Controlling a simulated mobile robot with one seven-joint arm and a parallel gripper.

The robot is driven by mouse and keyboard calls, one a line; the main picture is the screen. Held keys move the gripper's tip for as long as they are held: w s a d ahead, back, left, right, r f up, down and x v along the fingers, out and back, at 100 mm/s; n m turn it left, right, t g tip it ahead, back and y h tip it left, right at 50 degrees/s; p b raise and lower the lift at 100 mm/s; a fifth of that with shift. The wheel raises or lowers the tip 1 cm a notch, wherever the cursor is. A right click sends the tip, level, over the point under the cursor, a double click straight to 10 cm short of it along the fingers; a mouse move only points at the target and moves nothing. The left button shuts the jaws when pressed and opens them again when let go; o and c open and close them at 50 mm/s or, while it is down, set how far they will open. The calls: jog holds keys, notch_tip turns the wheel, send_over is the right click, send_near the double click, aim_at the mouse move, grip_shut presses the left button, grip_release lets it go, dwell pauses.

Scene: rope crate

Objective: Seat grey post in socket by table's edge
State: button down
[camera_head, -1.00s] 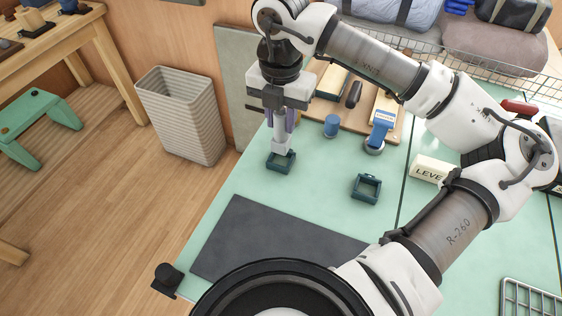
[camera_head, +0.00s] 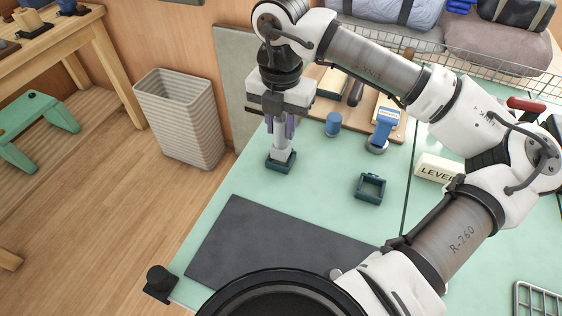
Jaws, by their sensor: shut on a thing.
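The grey post (camera_head: 281,147) is upright, or nearly so, in my gripper (camera_head: 283,128), whose purple fingers are shut on its upper part. The post's lower end is within the outline of the dark teal square socket (camera_head: 281,167) near the left edge of the table (camera_head: 232,183). The socket's walls hide the post's foot, so I cannot tell how deep it sits. A second dark teal square socket (camera_head: 370,188) stands empty to the right.
A dark mat (camera_head: 270,250) lies in front. A blue cylinder (camera_head: 333,124), a blue-handled tool (camera_head: 383,130) and a white LEVEL block (camera_head: 436,169) stand behind and to the right. A ribbed bin (camera_head: 180,118) is on the floor at left. Green tabletop is bare between the sockets.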

jog(key=shift+f+b, duration=1.25)
jog(key=shift+f, duration=0.05)
dwell(1.2)
jog(key=c, duration=1.1)
grip_release()
jog(key=shift+o, duration=0.2)
notch_tip(320, 180, up, 14)
jog(key=shift+f, duration=0.1)
